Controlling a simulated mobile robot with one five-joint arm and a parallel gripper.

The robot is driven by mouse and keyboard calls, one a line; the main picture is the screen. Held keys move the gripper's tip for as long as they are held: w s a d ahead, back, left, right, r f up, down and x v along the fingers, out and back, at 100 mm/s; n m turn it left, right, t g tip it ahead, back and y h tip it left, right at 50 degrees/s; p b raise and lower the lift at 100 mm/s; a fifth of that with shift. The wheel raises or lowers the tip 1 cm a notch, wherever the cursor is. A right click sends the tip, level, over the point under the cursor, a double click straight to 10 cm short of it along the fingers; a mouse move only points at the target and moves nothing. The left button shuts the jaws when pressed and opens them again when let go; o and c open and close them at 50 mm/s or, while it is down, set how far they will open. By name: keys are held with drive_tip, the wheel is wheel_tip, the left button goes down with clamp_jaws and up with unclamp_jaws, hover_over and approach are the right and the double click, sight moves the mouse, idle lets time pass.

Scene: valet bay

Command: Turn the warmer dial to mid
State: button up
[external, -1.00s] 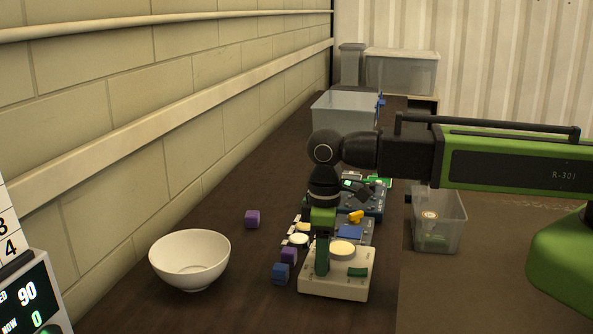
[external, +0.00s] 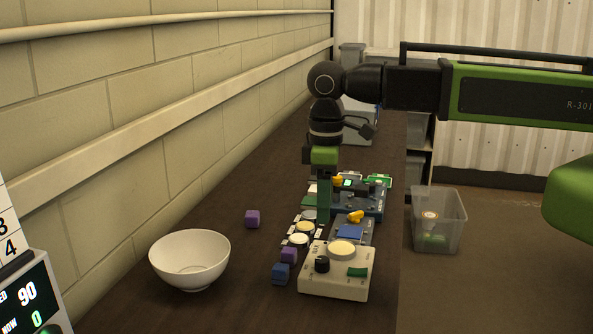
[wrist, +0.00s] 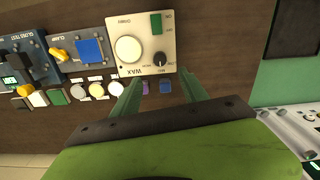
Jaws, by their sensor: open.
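The wax warmer (external: 341,285) is a cream box at the front of the bench, with a round pale disc (external: 343,248) and a green switch (external: 357,272). Its black dial (external: 322,264) sits at the left of its top face. In the wrist view the dial (wrist: 160,59) lies just beyond my fingertips; its small labels and pointer are too small to read surely. My gripper (external: 323,219) is above and behind the dial in the external view, clear of it. In the wrist view its green fingers (wrist: 160,84) are apart with nothing between them.
A white bowl (external: 190,262) stands left of the warmer. A blue cube (external: 281,273) and purple cube (external: 289,255) sit close beside it; another purple cube (external: 252,219) lies farther off. A clear bin (external: 438,220) is at right.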

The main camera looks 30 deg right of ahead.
wheel_tip(320, 180, up, 5)
drive_tip(key=p, duration=0.3)
drive_tip(key=w+d+f+m+b, duration=0.2)
drive_tip(key=w+d+f+b, duration=0.35)
drive_tip(key=d, duration=0.45)
drive_tip(key=w+d+f+m+b, duration=0.3)
drive_tip(key=w+d+f+b, duration=0.15)
drive_tip(key=w+d, duration=0.35)
drive_tip(key=d+f+m+b, duration=0.2)
drive_tip(key=d+f+b, duration=0.1)
drive_tip(key=d, duration=1)
drive_tip(key=s+d+f+m+b, duration=0.1)
drive_tip(key=d+f+m+b, duration=0.2)
drive_tip(key=d, duration=0.9)
drive_tip(key=shift+s+d+f+m+b, duration=0.25)
drive_tip(key=shift+d+f+m+b, duration=0.1)
drive_tip(key=shift+f+b, duration=0.4)
